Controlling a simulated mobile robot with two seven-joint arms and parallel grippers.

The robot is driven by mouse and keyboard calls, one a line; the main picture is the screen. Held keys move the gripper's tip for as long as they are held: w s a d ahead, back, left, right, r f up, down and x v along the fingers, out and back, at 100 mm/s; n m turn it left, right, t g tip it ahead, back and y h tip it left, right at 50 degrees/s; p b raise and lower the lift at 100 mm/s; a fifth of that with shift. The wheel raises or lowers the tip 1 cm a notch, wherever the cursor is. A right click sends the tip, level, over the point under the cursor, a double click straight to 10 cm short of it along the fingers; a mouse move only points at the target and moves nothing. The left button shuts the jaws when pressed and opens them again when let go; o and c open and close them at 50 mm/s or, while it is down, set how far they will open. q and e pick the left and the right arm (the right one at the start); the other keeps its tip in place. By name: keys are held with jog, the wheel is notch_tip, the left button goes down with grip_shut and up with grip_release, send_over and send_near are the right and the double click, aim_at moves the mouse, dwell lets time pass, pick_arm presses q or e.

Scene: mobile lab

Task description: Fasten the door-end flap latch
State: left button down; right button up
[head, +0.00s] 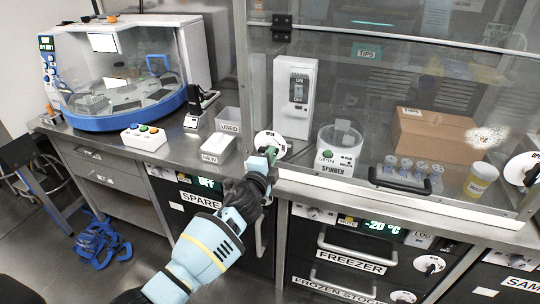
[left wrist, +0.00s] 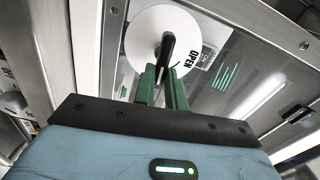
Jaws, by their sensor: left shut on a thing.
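The flap latch is a white round disc (head: 270,139) with a black lever, at the lower left corner of the clear enclosure. In the left wrist view the disc (left wrist: 145,38) carries the word OPEN to the right of the lever (left wrist: 166,52), which stands nearly upright in the picture. My left gripper (head: 271,153) is at this disc, and its green fingers (left wrist: 163,82) are shut on the lever. The fingers hide the lever's lower part. A second white disc latch (head: 522,168) shows at the enclosure's right side. My right gripper is not in view.
Behind the clear panel are a spinner (head: 339,150), a switch box (head: 294,97), a cardboard box (head: 436,136) and several capped vials. A black handle (head: 400,181) sits low on the panel. White NEW (head: 216,149) and USED (head: 229,120) bins stand left of my gripper.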

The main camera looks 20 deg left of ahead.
pick_arm(q)
jog(key=shift+f+m, duration=0.1)
jog(key=shift+m, duration=0.5)
jog(key=c, duration=1.4)
grip_release()
jog(key=shift+c, duration=0.2)
